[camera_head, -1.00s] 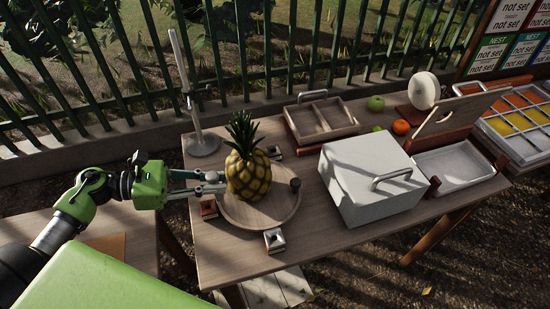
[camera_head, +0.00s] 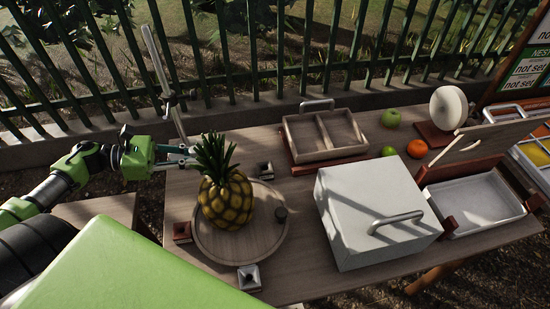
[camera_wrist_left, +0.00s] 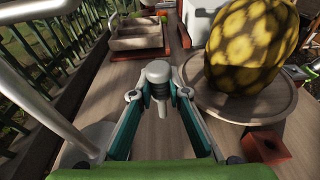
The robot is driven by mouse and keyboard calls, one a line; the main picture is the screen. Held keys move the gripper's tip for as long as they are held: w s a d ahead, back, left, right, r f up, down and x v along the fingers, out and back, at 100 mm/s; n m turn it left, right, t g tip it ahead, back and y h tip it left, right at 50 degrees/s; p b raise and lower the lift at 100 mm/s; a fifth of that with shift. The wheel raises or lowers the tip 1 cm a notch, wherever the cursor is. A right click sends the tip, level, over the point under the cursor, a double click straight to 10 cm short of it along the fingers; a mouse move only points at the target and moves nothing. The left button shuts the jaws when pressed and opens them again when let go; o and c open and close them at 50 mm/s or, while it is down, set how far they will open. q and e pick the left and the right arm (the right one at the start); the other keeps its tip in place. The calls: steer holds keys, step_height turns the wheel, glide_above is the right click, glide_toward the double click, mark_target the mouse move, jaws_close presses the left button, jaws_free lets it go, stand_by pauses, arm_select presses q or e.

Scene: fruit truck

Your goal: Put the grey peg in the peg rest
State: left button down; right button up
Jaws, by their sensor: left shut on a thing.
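My left gripper (camera_head: 188,156) is left of the pineapple's leaves, above the table's back left part. In the left wrist view its fingers (camera_wrist_left: 160,94) are shut on a grey peg (camera_wrist_left: 158,74) with a rounded head and a dark ribbed part below. In the head view the peg is hard to make out. I cannot tell which is the peg rest.
A metal stand (camera_head: 160,62) rises close behind the gripper. A divided tray (camera_head: 325,156), a white box (camera_head: 372,200) and fruit lie further right.

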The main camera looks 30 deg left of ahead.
arm_select(q)
steer(key=b+x, duration=0.3)
steer(key=x, duration=1.4)
steer(key=shift+s+d, duration=0.1)
steer(key=shift+d, duration=0.25)
steer(key=shift+r, duration=0.15)
arm_select(e)
steer(key=shift+g, duration=0.3)
steer(key=s+f, duration=0.2)
steer(key=s, duration=0.2)
steer(key=shift+d+f, duration=0.1)
steer(key=shift+f, duration=0.3)
arm_select(q)
steer(key=shift+f, duration=0.25)
steer(key=c, duration=2)
jaws_free()
steer(key=shift+o, duration=0.2)
arm_select(e)
steer(key=shift+w+f, duration=0.1)
steer(key=shift+f, duration=0.1)
